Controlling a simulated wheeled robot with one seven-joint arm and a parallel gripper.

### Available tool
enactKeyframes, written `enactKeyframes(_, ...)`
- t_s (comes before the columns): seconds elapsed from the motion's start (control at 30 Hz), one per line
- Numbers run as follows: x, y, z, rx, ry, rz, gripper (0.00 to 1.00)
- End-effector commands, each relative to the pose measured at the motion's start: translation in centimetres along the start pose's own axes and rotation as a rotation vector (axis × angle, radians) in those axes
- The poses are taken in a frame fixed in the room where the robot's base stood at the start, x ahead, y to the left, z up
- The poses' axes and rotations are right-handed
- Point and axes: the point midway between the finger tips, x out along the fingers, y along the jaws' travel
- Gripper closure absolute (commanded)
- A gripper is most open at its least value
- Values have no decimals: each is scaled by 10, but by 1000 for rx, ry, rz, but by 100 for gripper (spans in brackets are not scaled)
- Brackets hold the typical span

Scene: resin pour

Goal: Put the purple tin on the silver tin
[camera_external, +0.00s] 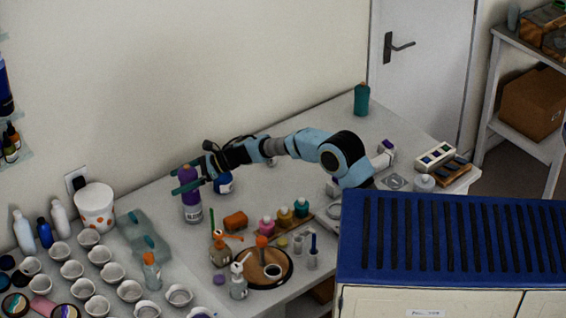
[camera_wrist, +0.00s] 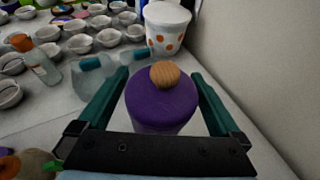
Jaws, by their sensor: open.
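The purple tin (camera_wrist: 160,105), a cylinder with a round wooden knob on its lid, stands upright between the two teal fingers of my gripper (camera_wrist: 159,76) in the wrist view. The fingers are open, one on each side; I cannot tell whether they touch it. In the external view, the purple tin (camera_external: 190,174) shows at my gripper (camera_external: 184,179) near the table's back. Directly below it is a greyer cylinder with a pale label, which looks like the silver tin (camera_external: 193,209), in line under the purple one. The seam between them is too small to see clearly.
A blue and white jar (camera_external: 223,185) stands close behind to the right. A dotted white tub (camera_external: 95,207) and several pale bowls (camera_external: 130,291) fill the left. The wall runs behind.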

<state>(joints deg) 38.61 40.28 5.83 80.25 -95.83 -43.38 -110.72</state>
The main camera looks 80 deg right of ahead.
Motion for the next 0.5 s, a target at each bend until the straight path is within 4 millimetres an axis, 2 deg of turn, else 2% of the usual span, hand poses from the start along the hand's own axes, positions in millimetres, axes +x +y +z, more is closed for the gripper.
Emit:
enactKeyframes(0.3, -2, 0, 5, 0, 0, 0, 0)
enactKeyframes(0.37, -10, -1, 2, 0, 0, -2, 0)
enactKeyframes(0.5, -37, -1, 1, -1, -1, -4, 0)
